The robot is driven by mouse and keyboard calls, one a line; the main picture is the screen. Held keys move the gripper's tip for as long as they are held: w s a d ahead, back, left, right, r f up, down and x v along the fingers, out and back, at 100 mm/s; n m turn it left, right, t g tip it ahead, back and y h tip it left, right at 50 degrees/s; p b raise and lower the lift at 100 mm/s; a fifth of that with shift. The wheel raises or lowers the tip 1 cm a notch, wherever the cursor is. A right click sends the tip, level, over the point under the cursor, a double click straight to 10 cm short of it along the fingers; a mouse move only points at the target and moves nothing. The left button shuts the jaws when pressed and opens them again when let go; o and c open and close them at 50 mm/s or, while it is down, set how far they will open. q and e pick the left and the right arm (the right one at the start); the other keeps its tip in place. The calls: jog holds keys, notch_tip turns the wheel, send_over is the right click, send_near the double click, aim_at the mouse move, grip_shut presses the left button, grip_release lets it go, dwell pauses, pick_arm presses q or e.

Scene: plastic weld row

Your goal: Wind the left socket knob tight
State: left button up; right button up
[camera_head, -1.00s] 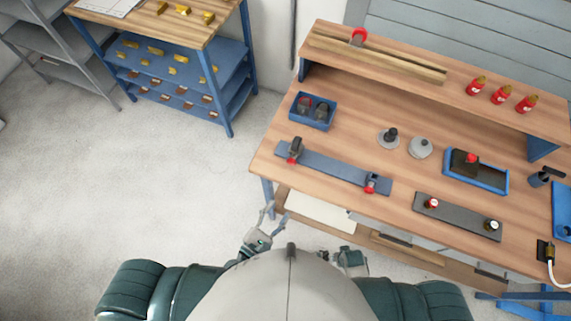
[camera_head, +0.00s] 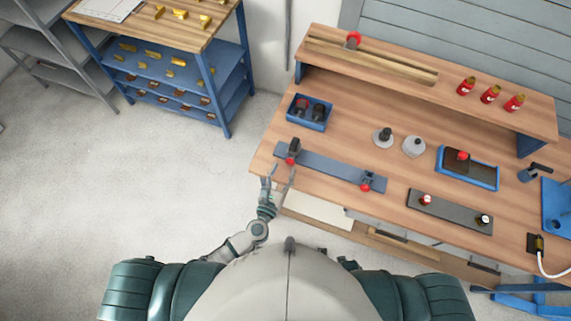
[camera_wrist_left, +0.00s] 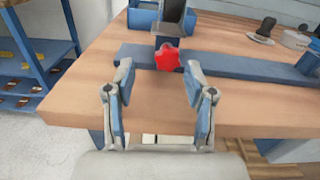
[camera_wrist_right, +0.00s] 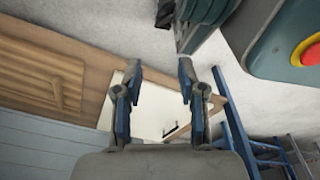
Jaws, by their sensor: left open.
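The left socket's red knob (camera_head: 291,160) sits at the front of a dark upright socket (camera_head: 294,146) on the left end of a blue-grey bar (camera_head: 328,166) on the bench. In the left wrist view the star-shaped red knob (camera_wrist_left: 167,58) shows ahead, between and beyond the fingertips. My left gripper (camera_head: 279,172) is open and empty at the bench's front edge, short of the knob and not touching it; its fingers also show in the left wrist view (camera_wrist_left: 157,78). A second red knob (camera_head: 366,187) is on the bar's right end. My right gripper (camera_wrist_right: 160,75) is open and empty.
A blue bin (camera_head: 309,112) stands behind the bar. A grey plate with two small knobs (camera_head: 450,211) and a blue tray (camera_head: 468,168) lie to the right. Red bottles (camera_head: 490,94) stand on the raised shelf.

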aim_at(289, 164)
pick_arm(q)
jog(key=shift+w+d, duration=0.7)
jog(key=shift+w, duration=0.3)
jog(key=shift+w+d, duration=0.25)
jog(key=shift+d, duration=0.3)
jog(key=shift+a, duration=0.5)
jog(key=c, duration=0.6)
jog(key=shift+a, duration=0.1)
grip_shut()
pick_arm(e)
jog(key=shift+s+d+f, duration=0.2)
jog(key=shift+s+d, duration=0.1)
pick_arm(q)
jog(key=shift+d+r+m+p, duration=0.1)
jog(key=shift+d+m+p, duration=0.15)
jog(key=shift+m+p, duration=0.75)
jog(key=shift+a+m, duration=0.1)
jog(key=shift+m, duration=0.4)
pick_arm(e)
jog(key=s, duration=0.1)
jog(key=s+f, duration=0.2)
jog(key=shift+s+d, duration=0.2)
jog(key=shift+d, duration=0.1)
